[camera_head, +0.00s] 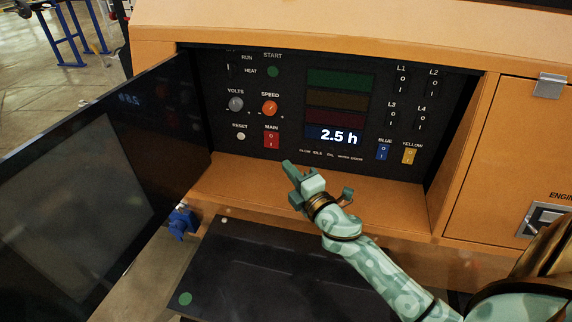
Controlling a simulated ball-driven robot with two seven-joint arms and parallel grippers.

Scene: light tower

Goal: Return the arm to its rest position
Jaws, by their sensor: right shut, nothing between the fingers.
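My right arm (385,277) reaches in from the lower right. My right gripper (290,168) is shut and empty, in front of the control panel (210,92) and over the orange ledge below it. Its fingertips are near the red MAIN switch (271,138); I cannot tell the exact gap, but nothing is held. The panel's display (333,136) reads 2.5 h. My left gripper is not in view.
A dark door (165,110) stands open at the left of the recess. The orange side wall (462,150) bounds it at the right. A black panel (250,265) with a green dot lies below the ledge. A latch (545,220) is on the right cover.

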